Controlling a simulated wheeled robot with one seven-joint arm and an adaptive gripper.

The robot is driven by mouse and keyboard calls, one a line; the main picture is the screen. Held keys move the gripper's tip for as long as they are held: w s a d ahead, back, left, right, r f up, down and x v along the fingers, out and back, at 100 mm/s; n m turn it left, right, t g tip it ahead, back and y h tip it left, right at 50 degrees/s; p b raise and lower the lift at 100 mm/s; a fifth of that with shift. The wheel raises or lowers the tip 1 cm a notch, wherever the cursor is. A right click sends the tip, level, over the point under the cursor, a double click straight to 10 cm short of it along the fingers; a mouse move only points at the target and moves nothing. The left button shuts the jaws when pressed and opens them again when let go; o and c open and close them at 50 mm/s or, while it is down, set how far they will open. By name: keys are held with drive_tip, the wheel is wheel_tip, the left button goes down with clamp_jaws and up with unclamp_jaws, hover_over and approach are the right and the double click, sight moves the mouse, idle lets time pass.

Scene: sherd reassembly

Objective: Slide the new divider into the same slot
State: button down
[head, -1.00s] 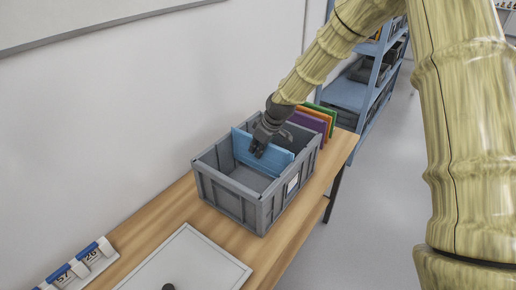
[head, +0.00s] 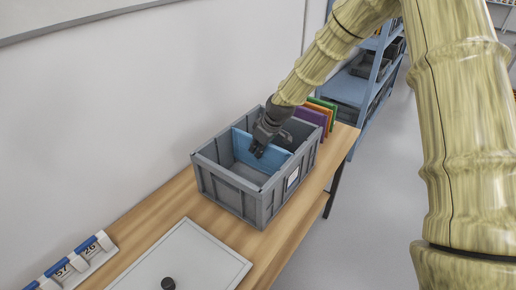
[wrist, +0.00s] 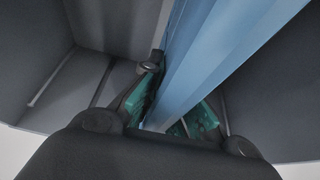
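The light blue divider (head: 243,145) stands upright across the inside of the grey crate (head: 232,195), with its top edge near or slightly below the rim. My gripper (head: 258,150) is over the crate at the middle of the divider. In the wrist view the divider (wrist: 215,60) runs between the two teal-padded fingertips (wrist: 168,108), which sit on either side of it. The gripper appears shut on its top edge. The slot and the divider's lower edge are hidden by the crate walls.
Purple, orange and green panels (head: 312,116) stand behind the crate on the wooden table (head: 180,212). A grey lid with a black knob (head: 168,284) lies in front. A wall is at left, and blue shelving (head: 372,88) is beyond.

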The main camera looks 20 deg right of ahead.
sight(258, 169)
drive_tip(key=shift+f+b, duration=0.55)
drive_tip(key=shift+f, duration=0.9)
drive_tip(key=shift+f, duration=0.1)
drive_tip(key=c, duration=1.6)
unclamp_jaws()
drive_tip(key=shift+o, duration=0.2)
drive_tip(key=v, duration=1.2)
